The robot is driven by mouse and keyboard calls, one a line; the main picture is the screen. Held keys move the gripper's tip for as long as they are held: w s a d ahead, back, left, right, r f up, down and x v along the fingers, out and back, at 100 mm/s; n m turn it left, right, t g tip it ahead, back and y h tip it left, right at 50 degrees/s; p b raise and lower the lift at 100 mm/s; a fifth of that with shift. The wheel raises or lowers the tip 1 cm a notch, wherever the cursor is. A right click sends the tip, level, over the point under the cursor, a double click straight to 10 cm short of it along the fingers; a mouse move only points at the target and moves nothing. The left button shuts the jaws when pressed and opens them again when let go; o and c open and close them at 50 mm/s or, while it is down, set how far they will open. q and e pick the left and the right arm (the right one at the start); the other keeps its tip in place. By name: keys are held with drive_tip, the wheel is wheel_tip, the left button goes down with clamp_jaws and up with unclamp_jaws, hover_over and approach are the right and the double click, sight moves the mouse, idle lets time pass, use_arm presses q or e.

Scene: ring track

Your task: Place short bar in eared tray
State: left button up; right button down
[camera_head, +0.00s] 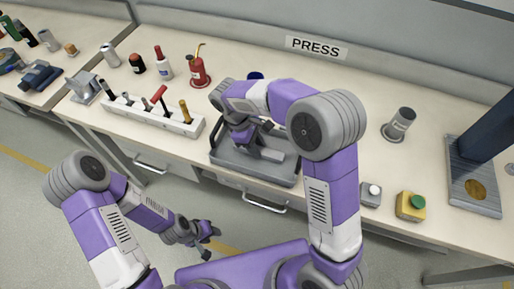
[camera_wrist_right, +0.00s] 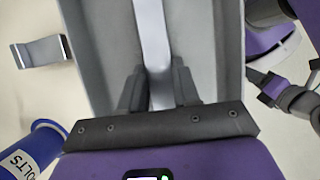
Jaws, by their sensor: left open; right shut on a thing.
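The eared tray (camera_head: 228,163) is a dark grey, shallow tray on the bench below the PRESS sign. My right gripper (camera_head: 258,148) is over it, partly hiding its inside. In the right wrist view, that gripper (camera_wrist_right: 159,85) is shut on a light grey short bar (camera_wrist_right: 153,35), which points away between the fingers. The tray walls (camera_wrist_right: 228,45) show on both sides of the bar. Whether the bar touches the tray floor I cannot tell. My left gripper (camera_head: 204,238) is open and empty, low in front of the bench, over the floor.
A white rack (camera_head: 140,122) with several tools stands left of the tray. A red can (camera_head: 199,72) and bottles are behind it. A blue BOLTS cup (camera_wrist_right: 32,150) and a grey bracket (camera_wrist_right: 40,52) are near the tray.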

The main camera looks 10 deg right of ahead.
drive_tip(key=shift+f, duration=0.1)
drive_tip(key=c, duration=0.8)
unclamp_jaws()
drive_tip(key=p+v, duration=0.5)
drive_tip(key=v, duration=0.7)
